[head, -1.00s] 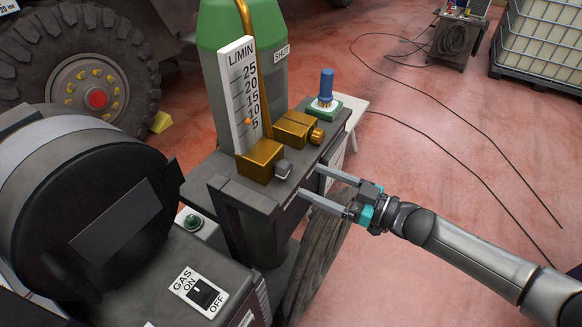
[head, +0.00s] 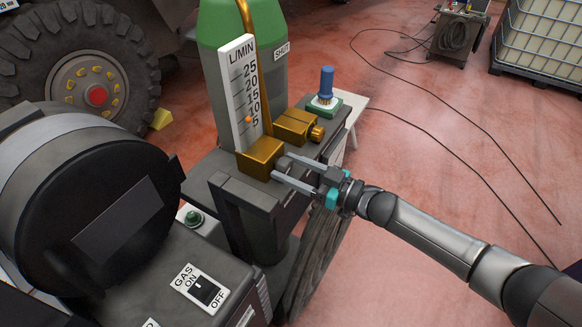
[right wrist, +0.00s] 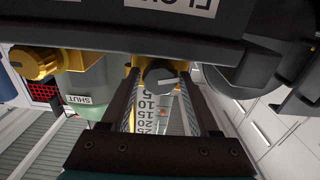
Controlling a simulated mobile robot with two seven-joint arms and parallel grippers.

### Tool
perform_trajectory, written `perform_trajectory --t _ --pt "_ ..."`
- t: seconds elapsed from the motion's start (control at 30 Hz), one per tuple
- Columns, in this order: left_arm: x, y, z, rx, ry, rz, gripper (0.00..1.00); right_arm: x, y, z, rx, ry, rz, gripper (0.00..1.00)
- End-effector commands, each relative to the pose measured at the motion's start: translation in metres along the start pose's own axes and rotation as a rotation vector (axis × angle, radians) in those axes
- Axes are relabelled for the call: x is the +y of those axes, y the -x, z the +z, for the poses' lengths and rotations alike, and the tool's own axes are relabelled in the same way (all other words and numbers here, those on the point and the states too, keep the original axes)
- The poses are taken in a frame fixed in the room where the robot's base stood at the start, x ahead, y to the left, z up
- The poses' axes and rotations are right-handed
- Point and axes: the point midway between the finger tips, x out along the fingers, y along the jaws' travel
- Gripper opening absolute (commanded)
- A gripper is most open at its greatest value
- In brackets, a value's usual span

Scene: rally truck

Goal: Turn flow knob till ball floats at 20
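The flowmeter's scale (head: 239,90) stands upright on a brass block (head: 261,158), marked L/MIN with numbers from 5 to 25. Its orange ball (head: 248,119) sits low, roughly between 5 and 10. The grey flow knob (right wrist: 160,77) with a pale pointer line shows in the right wrist view. My right gripper (head: 280,167) is open, with its fingertips at the front of the brass block, one on each side of the knob. My left gripper is not in view.
A green gas cylinder (head: 240,30) with a SHUT label stands behind the scale. A GAS ON/OFF switch (head: 205,291) is in front.

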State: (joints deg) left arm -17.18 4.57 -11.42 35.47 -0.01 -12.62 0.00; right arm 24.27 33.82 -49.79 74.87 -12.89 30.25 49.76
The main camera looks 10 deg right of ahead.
Motion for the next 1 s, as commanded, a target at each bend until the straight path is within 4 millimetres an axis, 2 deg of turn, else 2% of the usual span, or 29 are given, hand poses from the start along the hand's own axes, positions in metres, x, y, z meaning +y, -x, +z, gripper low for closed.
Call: perform_trajectory --t 0.07,0.53,0.77,1.0 --pt "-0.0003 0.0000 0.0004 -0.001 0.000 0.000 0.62 0.0000 0.0002 0.0001 0.000 0.000 0.000 0.52" --pt "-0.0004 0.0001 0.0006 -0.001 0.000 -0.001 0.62 -0.0001 0.0004 0.0001 0.000 0.000 0.000 0.00" --pt "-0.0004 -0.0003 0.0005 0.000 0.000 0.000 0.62 -0.0002 0.0004 0.0002 0.000 0.013 0.000 0.00" --pt "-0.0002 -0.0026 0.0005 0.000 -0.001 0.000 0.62 0.0001 0.0002 0.0000 0.002 0.115 0.000 0.00"
